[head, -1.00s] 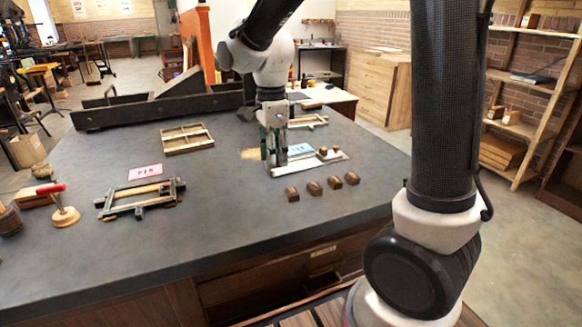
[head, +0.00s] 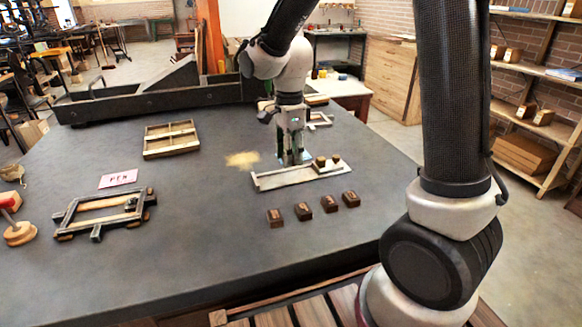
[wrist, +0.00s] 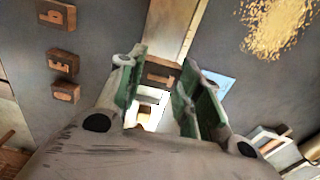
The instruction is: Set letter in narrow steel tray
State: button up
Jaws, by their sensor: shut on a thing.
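The narrow steel tray (head: 275,181) lies on the dark bench top, with two small wooden letter blocks (head: 336,159) at its right end. My gripper (head: 293,160) points down at the middle of the tray, left of those blocks. In the wrist view, its green-lined fingers (wrist: 158,95) are shut on a brown wooden letter block (wrist: 160,73). That letter is over the tray (wrist: 177,22); I cannot tell whether it touches the tray floor. In the head view the fingers hide the held letter. A blue card (wrist: 222,84) lies beside the tray, partly hidden by a finger.
Several loose letter blocks (head: 303,210) stand in a row in front of the tray. A golden patch (head: 243,159) is on the bench left of it. A dark frame (head: 97,232), a pink card (head: 118,178) and a wooden divided tray (head: 171,151) are further left.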

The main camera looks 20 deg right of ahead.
aim_at(290, 177)
jog(key=shift+f, duration=2.1)
jog(key=shift+f, duration=0.2)
jog(key=o, duration=0.7)
jog(key=shift+f, duration=0.15)
jog(key=shift+o, duration=0.2)
notch_tip(290, 177, up, 13)
jog(key=shift+f, duration=0.1)
jog(key=s+d+r+n+t, duration=0.2)
jog(key=s+d+r+n, duration=0.1)
jog(key=s+d+n, duration=0.4)
jog(key=s+d+r+n+t, duration=0.2)
jog(key=s+d+n, duration=0.5)
jog(key=s+n, duration=0.3)
jog(key=s, duration=0.4)
jog(key=shift+d+r+n, duration=0.3)
jog(key=shift+d+r, duration=0.1)
